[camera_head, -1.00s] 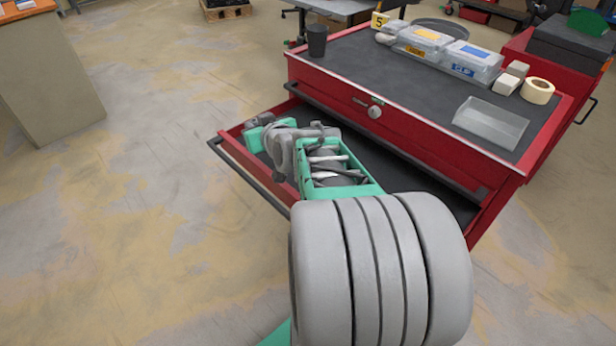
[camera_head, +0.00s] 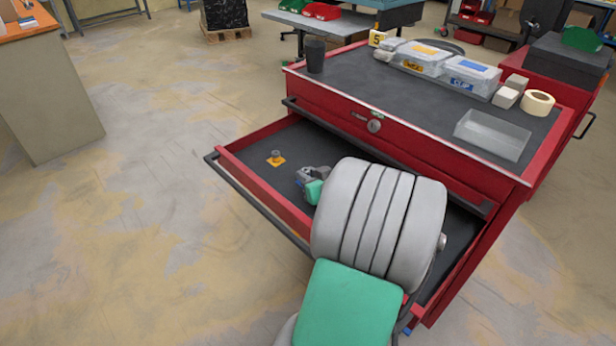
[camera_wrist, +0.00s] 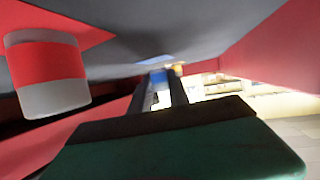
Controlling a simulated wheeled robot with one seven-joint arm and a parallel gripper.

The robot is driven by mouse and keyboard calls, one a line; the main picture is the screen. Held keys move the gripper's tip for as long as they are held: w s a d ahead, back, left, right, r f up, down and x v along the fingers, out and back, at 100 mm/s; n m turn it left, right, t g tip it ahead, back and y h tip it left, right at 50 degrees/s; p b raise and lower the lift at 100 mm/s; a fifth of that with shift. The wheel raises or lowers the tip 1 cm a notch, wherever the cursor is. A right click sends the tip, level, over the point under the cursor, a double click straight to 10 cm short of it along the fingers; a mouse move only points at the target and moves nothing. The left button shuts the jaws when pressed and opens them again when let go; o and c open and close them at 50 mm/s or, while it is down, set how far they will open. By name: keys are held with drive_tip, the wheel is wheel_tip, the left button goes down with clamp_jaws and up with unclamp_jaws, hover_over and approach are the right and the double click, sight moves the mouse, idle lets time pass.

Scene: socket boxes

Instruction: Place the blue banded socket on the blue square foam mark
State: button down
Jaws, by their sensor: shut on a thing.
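In the wrist view, which is upside down, my gripper (camera_wrist: 162,85) is shut on a small blue banded socket (camera_wrist: 159,76), mostly hidden between the fingers. A pale blue patch (camera_wrist: 154,60) on the dark drawer floor, likely the blue square foam mark, shows just beyond the fingertips. I cannot tell whether the socket touches it.
A red banded socket (camera_wrist: 48,75) stands on a red mark (camera_wrist: 60,22) close beside my gripper. A socket (camera_head: 276,155) stands on an orange mark (camera_head: 277,162) at the drawer's left. The red drawer (camera_head: 262,187) has raised walls. Boxes (camera_head: 470,76) stand on the cabinet top.

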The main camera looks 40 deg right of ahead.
drive_tip(key=shift+f+b, duration=0.35)
drive_tip(key=shift+b, duration=0.1)
drive_tip(key=shift+f+b, duration=0.25)
drive_tip(key=shift+b, duration=0.05)
drive_tip(key=c, duration=1.3)
unclamp_jaws()
drive_tip(key=shift+a+f, duration=0.1)
drive_tip(key=shift+o, duration=0.2)
drive_tip(key=shift+r+p, duration=0.3)
drive_tip(key=shift+p, duration=0.15)
drive_tip(key=shift+r+p, duration=0.65)
drive_tip(key=shift+p, duration=0.05)
drive_tip(key=v, duration=1.1)
drive_tip(key=shift+s+a+p, duration=0.1)
drive_tip(key=shift+s+p, duration=0.3)
drive_tip(key=shift+s, duration=0.05)
